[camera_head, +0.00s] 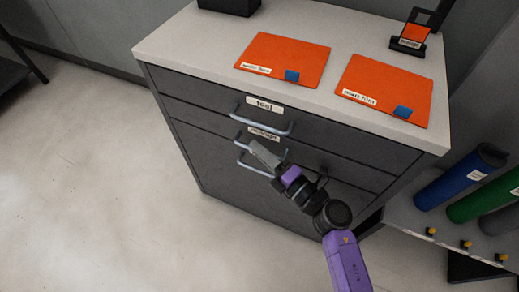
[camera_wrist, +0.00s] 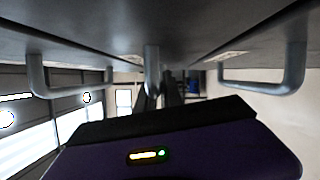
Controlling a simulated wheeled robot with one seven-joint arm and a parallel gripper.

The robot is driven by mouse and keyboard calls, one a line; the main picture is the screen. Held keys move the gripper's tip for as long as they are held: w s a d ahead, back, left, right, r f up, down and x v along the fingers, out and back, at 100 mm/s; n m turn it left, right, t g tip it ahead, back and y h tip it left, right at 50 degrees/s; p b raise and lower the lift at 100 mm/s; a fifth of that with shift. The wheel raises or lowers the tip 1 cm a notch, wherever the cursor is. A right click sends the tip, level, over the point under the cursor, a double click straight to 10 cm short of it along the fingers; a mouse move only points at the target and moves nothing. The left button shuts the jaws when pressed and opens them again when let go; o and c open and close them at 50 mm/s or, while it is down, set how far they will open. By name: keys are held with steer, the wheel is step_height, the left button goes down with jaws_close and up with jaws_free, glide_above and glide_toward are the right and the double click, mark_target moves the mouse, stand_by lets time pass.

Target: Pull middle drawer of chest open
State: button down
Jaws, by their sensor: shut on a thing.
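The grey chest (camera_head: 215,165) stands under a white top, with its drawer front facing me. The top drawer's handle (camera_head: 262,125) is a pale metal bar below a white label. The middle drawer's handle (camera_head: 240,143) is partly hidden by my gripper (camera_head: 264,154). In the wrist view the middle handle (camera_wrist: 152,62) stands between my gripper's fingers (camera_wrist: 160,95), with a handle free on either side. My gripper is shut on the middle handle. The middle drawer front looks about flush with the chest, though my arm covers part of it.
Two orange sheets (camera_head: 283,58) with blue tabs lie on the chest top (camera_head: 180,45). A black holder (camera_head: 408,45) stands at the back right. Blue (camera_head: 460,178) and green (camera_head: 485,198) rolls lie on a rack at the right. The floor (camera_head: 90,180) to the left is clear.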

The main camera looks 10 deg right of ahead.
steer(key=s+a+b, duration=0.2)
steer(key=s+a, duration=0.5)
steer(key=s, duration=0.4)
steer(key=s+a+b, duration=0.2)
steer(key=s+a, duration=0.5)
steer(key=s, duration=0.3)
steer(key=shift+s, duration=0.4)
steer(key=c, duration=1.5)
jaws_free()
steer(key=b+v, duration=0.1)
steer(key=v, duration=0.6)
steer(key=shift+s+d, duration=0.25)
steer(key=shift+s, duration=0.1)
